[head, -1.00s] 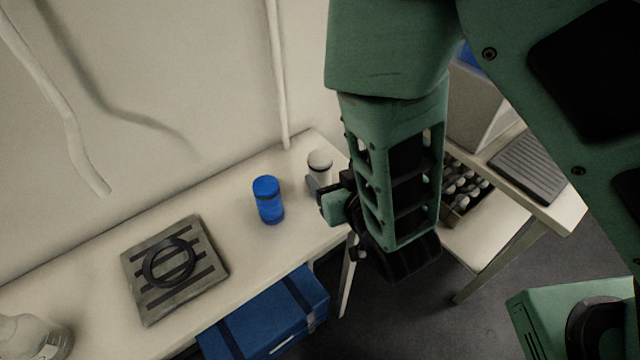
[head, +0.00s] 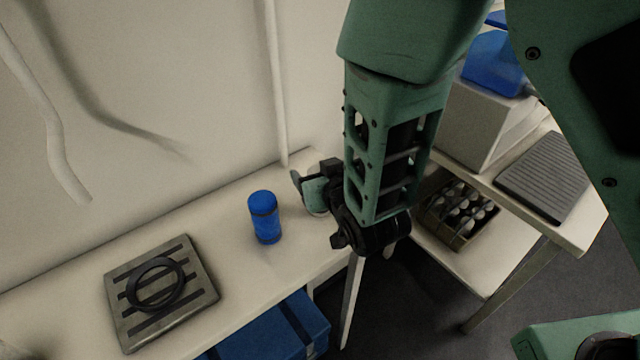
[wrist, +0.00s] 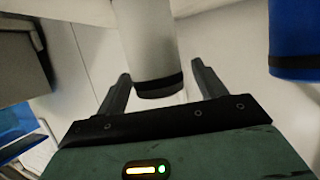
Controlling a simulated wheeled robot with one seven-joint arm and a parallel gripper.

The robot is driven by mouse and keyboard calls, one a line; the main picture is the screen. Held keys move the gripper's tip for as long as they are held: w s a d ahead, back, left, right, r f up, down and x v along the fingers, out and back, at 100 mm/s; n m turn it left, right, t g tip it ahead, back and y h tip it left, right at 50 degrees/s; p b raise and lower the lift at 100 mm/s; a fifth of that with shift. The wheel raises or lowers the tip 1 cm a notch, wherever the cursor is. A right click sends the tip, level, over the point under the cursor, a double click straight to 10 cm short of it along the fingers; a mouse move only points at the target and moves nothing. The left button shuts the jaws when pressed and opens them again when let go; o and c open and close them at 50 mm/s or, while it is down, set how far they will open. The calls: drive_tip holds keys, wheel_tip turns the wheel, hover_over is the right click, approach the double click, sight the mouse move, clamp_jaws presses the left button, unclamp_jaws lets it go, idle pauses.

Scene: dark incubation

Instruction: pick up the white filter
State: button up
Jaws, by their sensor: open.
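The white filter (wrist: 150,40) is a white cylinder with a black band at one end. In the wrist view its banded end lies between the two fingers of my open gripper (wrist: 160,74), with gaps visible beside it. I cannot tell whether either finger touches it. In the head view my gripper (head: 309,184) is at the far right end of the bench and hides most of the filter.
A blue bottle (head: 264,218) stands left of my gripper; it also shows in the wrist view (wrist: 294,42). A slotted plate with a black ring (head: 156,284) lies further left. A blue case (head: 275,332) is below the bench. A box of vials (head: 457,212) is at right.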

drive_tip(key=shift+w+a+f, duration=0.2)
drive_tip(key=shift+w+f, duration=0.1)
drive_tip(key=shift+w, duration=0.25)
drive_tip(key=c, duration=1.1)
drive_tip(key=shift+r, duration=0.1)
